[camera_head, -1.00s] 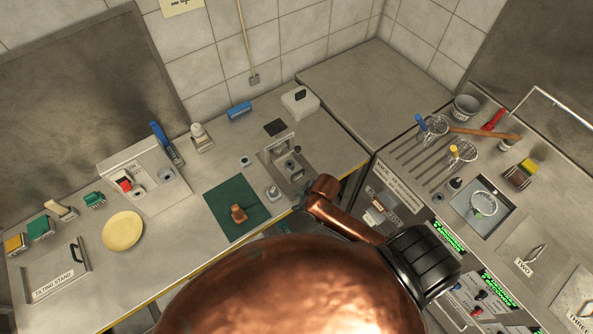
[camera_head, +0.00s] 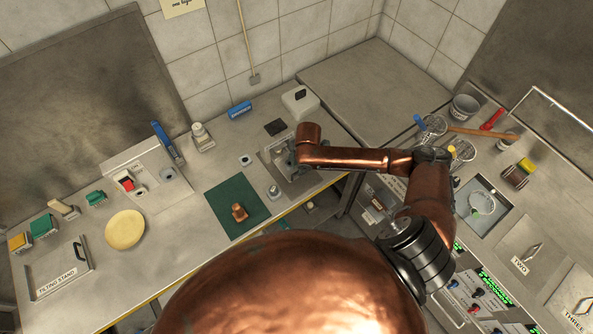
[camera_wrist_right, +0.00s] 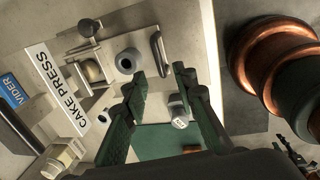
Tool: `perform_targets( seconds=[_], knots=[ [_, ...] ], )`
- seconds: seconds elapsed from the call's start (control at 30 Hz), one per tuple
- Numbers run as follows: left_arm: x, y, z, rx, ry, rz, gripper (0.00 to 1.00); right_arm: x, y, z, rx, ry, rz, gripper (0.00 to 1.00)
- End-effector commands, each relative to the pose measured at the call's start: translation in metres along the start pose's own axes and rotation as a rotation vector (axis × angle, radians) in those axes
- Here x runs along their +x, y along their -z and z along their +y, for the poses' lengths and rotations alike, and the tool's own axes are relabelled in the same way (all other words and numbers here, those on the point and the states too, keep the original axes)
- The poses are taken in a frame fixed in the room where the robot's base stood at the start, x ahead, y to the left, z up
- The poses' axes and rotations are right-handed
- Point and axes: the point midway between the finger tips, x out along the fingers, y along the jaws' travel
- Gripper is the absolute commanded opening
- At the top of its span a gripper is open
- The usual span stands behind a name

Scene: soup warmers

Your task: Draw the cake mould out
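The cake press (camera_wrist_right: 94,70), named by a white label (camera_wrist_right: 55,88), is at the upper left in the right wrist view. In the head view my arm partly covers the press (camera_head: 268,150). A grey round piece with a dark hole (camera_wrist_right: 127,61) sits at the press; it may be the cake mould, but I cannot be sure. My right gripper (camera_wrist_right: 162,82) is open, its dark green fingers apart with nothing gripped. In the head view the gripper (camera_head: 287,157) is over the press, its fingers not clear. My left gripper is out of view.
A small grey cylinder (camera_head: 273,191) stands by a green mat (camera_head: 225,198) with a copper-brown piece (camera_head: 239,212) on it. A white bottle (camera_head: 201,137), a blue block (camera_head: 239,110) and a yellow plate (camera_head: 125,230) stand on the counter. Free counter lies right of the press.

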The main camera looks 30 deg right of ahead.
Motion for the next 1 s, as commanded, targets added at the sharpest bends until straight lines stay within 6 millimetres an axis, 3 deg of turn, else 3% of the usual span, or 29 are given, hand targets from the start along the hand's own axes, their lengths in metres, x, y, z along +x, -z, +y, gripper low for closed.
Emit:
perform_targets(
  seconds=[0.1, 0.3, 0.67, 1.0],
  knots=[
    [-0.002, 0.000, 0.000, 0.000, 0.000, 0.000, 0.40, 0.020, 0.001, -0.001, 0.001, 0.002, 0.001, 0.26],
    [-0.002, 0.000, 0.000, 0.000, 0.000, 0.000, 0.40, 0.040, 0.000, 0.000, 0.002, 0.000, 0.001, 0.26],
    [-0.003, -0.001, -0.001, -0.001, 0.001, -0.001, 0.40, 0.045, 0.000, 0.000, 0.001, -0.002, 0.000, 0.25],
    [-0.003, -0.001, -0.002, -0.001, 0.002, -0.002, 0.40, 0.045, 0.000, 0.000, 0.001, -0.002, 0.000, 0.02]
  ],
)
